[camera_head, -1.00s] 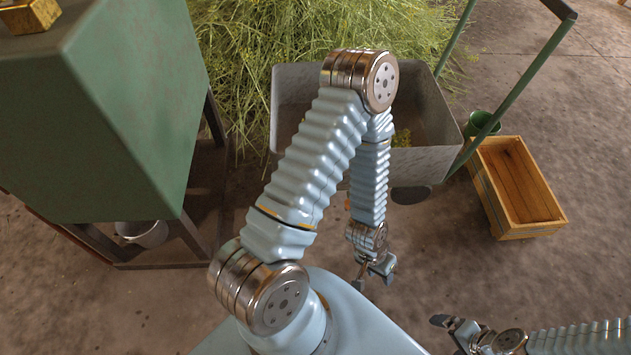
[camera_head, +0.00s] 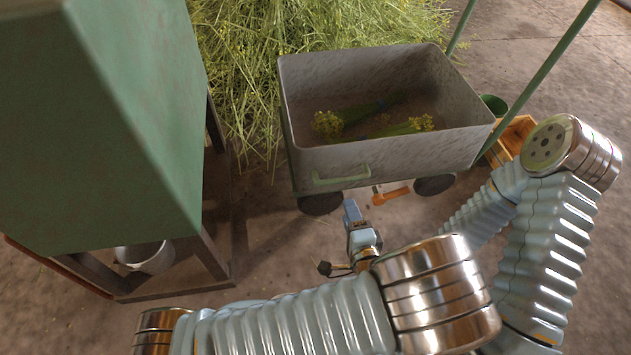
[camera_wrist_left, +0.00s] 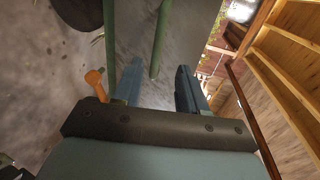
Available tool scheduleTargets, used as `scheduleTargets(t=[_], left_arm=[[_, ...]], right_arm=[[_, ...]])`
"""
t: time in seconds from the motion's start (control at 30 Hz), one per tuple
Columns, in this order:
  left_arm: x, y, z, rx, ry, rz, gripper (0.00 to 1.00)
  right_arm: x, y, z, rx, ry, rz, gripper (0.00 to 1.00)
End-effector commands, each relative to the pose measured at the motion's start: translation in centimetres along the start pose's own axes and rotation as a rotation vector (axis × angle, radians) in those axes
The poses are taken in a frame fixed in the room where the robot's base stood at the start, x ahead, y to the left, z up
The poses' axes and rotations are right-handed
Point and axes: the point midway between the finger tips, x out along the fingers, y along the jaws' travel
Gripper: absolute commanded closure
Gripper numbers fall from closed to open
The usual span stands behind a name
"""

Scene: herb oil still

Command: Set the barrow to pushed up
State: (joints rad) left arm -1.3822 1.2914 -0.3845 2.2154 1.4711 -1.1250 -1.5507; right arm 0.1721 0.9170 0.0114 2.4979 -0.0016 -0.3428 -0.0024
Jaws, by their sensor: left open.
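The barrow (camera_head: 405,158) is a grey tub on dark wheels, with long green bars rising at the right. A small green handle (camera_head: 342,177) is on its near wall. An orange lever (camera_head: 390,195) shows low beside it and also in the left wrist view (camera_wrist_left: 96,85). My left gripper (camera_head: 350,212) is just below the handle, open and empty. In the left wrist view its fingers (camera_wrist_left: 160,88) are apart, with a green bar (camera_wrist_left: 160,42) ahead of the gap; contact cannot be told.
The green still body (camera_head: 110,120) stands on a wooden stand at the left, with a metal bucket (camera_head: 145,256) under it. Cut herbs (camera_head: 240,70) are heaped behind the barrow. A wooden crate (camera_head: 513,135) and green bucket (camera_head: 494,104) stand at the right.

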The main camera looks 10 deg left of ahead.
Motion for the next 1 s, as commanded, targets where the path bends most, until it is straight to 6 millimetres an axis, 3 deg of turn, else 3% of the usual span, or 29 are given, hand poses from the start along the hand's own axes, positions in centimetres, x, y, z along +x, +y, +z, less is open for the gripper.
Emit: scheduleTargets(t=[0.5, 0.7, 1.0], left_arm=[[10.8, 0.3, 0.2, -0.003, -0.003, 0.004, 0.59], [12.8, 0.2, 0.1, -0.003, -0.001, 0.005, 0.59], [13.1, 0.1, 0.1, -0.003, -0.001, 0.006, 0.59]], right_arm=[[1.9, 0.7, -0.1, 0.001, 0.003, -0.001, 0.00], [2.1, 0.8, -0.1, 0.001, 0.005, -0.001, 0.00], [2.1, 0.8, -0.1, 0.000, 0.005, -0.001, 0.00]])
